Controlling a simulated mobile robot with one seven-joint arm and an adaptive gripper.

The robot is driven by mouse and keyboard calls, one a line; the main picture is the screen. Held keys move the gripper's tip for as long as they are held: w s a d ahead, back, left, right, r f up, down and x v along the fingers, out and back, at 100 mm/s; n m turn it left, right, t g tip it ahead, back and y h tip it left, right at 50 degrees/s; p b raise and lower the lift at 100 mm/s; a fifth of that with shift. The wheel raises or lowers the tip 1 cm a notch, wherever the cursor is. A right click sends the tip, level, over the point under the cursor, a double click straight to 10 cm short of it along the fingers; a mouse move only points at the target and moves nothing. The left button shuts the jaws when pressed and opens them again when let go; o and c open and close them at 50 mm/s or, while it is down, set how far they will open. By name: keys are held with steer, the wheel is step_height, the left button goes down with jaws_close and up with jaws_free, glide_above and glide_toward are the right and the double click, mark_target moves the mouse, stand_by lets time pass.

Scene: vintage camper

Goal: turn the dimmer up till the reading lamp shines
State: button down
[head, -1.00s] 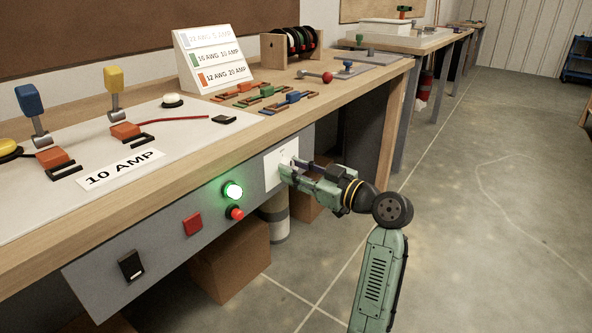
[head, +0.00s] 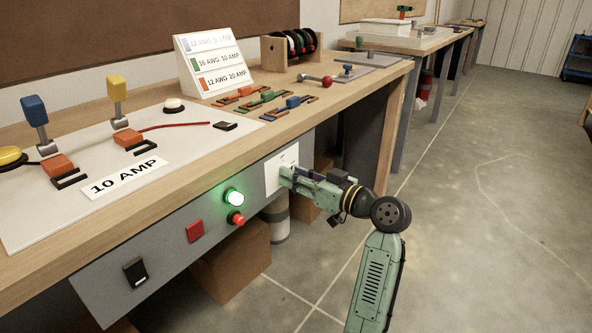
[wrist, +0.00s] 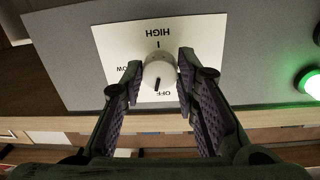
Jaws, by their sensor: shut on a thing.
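The dimmer is a round pale knob (wrist: 160,73) on a white plate (wrist: 207,32), marked HIGH, OFF and a partly hidden LOW. In the head view, the plate (head: 272,175) is on the grey panel under the bench's front edge. My gripper (wrist: 159,76) is shut on the knob, with one purple-padded finger on each side. In the head view, my gripper (head: 284,173) reaches the plate from the right and hides the knob. The knob's dark pointer line faces the lower side in the wrist view, near OFF. I see no reading lamp in either view.
A lit green light (head: 234,197), a red button (head: 237,218), a red square switch (head: 194,230) and a black rocker (head: 135,271) are left of the plate. Cardboard boxes (head: 230,263) stand below. The floor at right is clear.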

steer(key=shift+r+m+g+p, duration=0.15)
steer(key=shift+m+g+p, duration=0.1)
steer(key=shift+m+p, duration=3.2)
steer(key=shift+r+m+g+p, duration=0.1)
steer(key=shift+m+g+p, duration=0.15)
steer(key=shift+m+p, duration=3.2)
steer(key=shift+f, duration=0.1)
steer(key=c, duration=1.2)
jaws_free()
steer(key=shift+c, duration=0.2)
steer(key=f+v, duration=0.1)
steer(key=v, duration=1.1)
steer(key=shift+r, duration=0.4)
